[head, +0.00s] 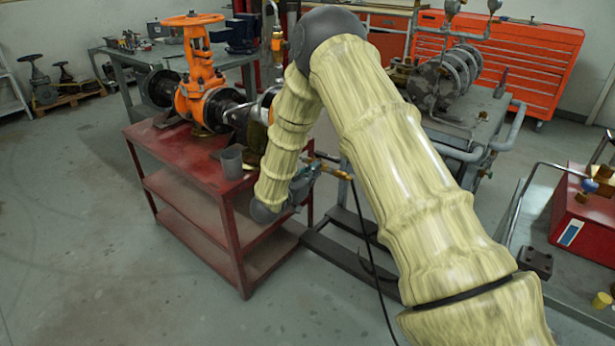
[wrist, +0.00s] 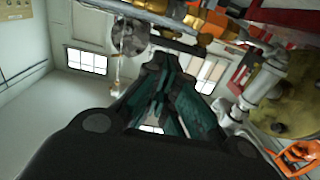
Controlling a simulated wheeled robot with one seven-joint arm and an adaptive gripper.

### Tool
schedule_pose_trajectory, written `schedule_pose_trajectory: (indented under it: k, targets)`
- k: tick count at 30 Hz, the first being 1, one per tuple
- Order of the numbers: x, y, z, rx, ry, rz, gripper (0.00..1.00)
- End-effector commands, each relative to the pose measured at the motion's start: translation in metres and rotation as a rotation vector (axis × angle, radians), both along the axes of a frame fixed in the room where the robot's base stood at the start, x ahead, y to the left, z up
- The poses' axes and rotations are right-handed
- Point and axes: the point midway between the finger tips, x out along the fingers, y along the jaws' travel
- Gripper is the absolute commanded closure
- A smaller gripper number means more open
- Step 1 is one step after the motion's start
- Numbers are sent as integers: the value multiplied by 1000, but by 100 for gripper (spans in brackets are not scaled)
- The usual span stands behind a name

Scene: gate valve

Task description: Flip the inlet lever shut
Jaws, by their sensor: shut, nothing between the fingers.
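The orange gate valve (head: 200,75) stands on the red cart, with black pipe flanges beside it. A brass fitting (head: 338,172) with a black hose shows at the cart's right end. Brass fittings with an orange part (wrist: 210,22) run along the top of the wrist view. I cannot tell which part is the inlet lever; my arm hides part of the pipework. My gripper (head: 304,182) is beside the cart's right end, close to the brass fitting. In the wrist view its dark fingers (wrist: 160,82) are shut and empty, below the fittings and apparently apart from them.
The red cart (head: 190,160) has a grey cup (head: 231,162) on its top. A grey bench with flanged equipment (head: 445,80) stands to the right, before an orange tool cabinet (head: 540,65). A red box (head: 590,225) is at the far right. Floor at front left is clear.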

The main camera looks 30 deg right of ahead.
Motion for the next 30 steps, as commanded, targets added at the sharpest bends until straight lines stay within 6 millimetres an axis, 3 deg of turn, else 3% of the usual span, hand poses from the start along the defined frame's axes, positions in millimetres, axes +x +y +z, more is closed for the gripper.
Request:
schedule_pose_trajectory:
  k: [9,15,30]
  targets:
    - [20,-47,-1,1,0,-2,100]
    - [29,-65,-1,0,1,0,100]
    - [32,-70,-1,0,2,2,100]
